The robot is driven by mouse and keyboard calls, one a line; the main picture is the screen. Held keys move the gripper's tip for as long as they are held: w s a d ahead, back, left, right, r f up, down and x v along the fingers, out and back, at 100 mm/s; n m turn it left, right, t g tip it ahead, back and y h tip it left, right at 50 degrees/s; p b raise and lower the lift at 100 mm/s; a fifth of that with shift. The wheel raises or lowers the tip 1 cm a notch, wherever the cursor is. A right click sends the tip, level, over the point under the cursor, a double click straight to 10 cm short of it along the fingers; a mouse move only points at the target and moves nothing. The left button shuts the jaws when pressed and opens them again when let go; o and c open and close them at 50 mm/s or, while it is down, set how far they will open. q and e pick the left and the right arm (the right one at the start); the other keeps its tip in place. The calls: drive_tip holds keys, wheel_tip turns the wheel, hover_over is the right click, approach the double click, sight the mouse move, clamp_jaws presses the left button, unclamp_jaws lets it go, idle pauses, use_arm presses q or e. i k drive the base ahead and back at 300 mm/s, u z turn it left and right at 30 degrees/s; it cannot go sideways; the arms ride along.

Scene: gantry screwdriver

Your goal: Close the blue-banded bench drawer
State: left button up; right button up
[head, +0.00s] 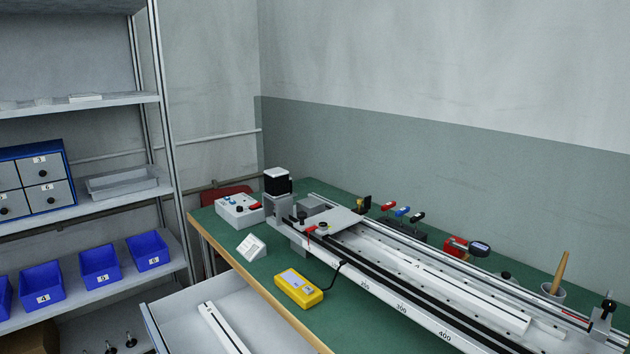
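An open drawer (178,312) sticks out from the left long side of the green-topped bench (335,322), at the bottom of the head view. Its inside is pale grey, and a long white strip with a dark line (222,330) lies in it. The drawer's near part is cut off by the frame's lower edge. I see no blue band on the part that shows, so I cannot tell its band colour. Neither of my grippers is in view.
A gantry rail (400,285) runs along the bench, with a yellow handheld box (299,288) and a grey control box (240,210) beside it. A shelf rack (168,110) with blue bins (100,266) stands left of the drawer. A red chair (226,194) is behind the bench.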

sight(175, 324)
drive_tip(key=k, duration=0.35)
drive_tip(key=u, duration=1.95)
drive_tip(key=i, duration=0.35)
drive_tip(key=z, duration=2.25)
